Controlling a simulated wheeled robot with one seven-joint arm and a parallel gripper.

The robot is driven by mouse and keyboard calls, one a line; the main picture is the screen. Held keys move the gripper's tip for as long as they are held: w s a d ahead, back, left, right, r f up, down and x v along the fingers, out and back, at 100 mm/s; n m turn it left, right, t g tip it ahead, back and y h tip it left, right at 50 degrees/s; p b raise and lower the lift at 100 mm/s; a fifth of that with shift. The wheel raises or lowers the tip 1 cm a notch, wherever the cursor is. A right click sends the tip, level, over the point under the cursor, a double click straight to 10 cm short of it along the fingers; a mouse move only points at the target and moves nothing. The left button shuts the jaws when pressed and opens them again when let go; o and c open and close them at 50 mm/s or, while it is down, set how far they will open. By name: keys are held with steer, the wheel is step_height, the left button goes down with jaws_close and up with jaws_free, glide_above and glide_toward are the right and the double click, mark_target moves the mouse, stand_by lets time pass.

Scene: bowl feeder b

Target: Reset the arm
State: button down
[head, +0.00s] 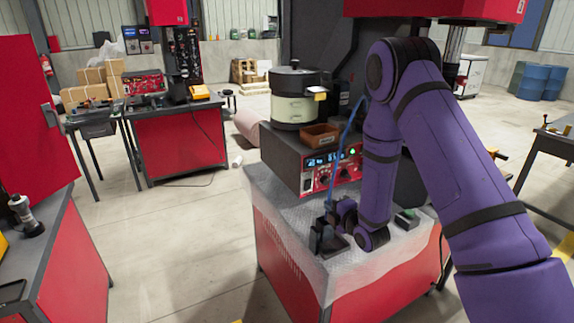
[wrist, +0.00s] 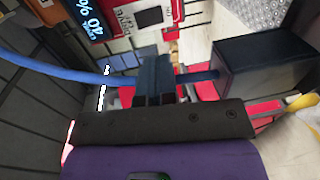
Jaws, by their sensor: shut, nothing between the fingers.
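My gripper (wrist: 153,78) is shut and empty, its dark fingers pressed together in the middle of the wrist view. In the head view my purple arm reaches down over the covered workbench (head: 284,204), with its wrist end low near the front of the top. The gripper there is hard to tell from the dark parts around it. A blue tube (wrist: 48,67) runs across the wrist view past the fingers to a black block (wrist: 262,68). I cannot tell whether it touches the fingers. The tube also shows in the head view (head: 346,132).
Behind my gripper stands a red control panel (head: 331,172) with lit displays. A pot-like feeder bowl (head: 296,96) and a brown bin (head: 320,135) sit above it. A small dark box (head: 406,219) lies right of my wrist. Open floor (head: 180,236) lies left of the bench.

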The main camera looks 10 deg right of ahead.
steer(key=s+d+r+m+g+h, duration=0.1)
steer(key=s+r+m+g+h, duration=0.2)
steer(key=r, duration=0.5)
steer(key=s+d+r+m, duration=0.2)
steer(key=r+m, duration=0.2)
steer(key=r, duration=0.4)
steer(key=s+d+r+m+g+h, duration=0.1)
steer(key=s+r+m+g+h, duration=0.2)
steer(key=r, duration=0.5)
steer(key=s+r+m+g, duration=0.1)
steer(key=s+r+m, duration=0.2)
steer(key=s, duration=0.7)
steer(key=s+r+m+g, duration=0.2)
steer(key=s+r+m, duration=0.1)
steer(key=s, duration=0.7)
steer(key=s+r+m+g, duration=0.1)
steer(key=s+r+m, duration=0.2)
steer(key=s, duration=0.7)
steer(key=m, duration=0.2)
steer(key=shift+s+a+r+m+g+y, duration=0.15)
steer(key=shift+s+r+m+g+y, duration=0.15)
steer(key=shift+s+r+y, duration=0.1)
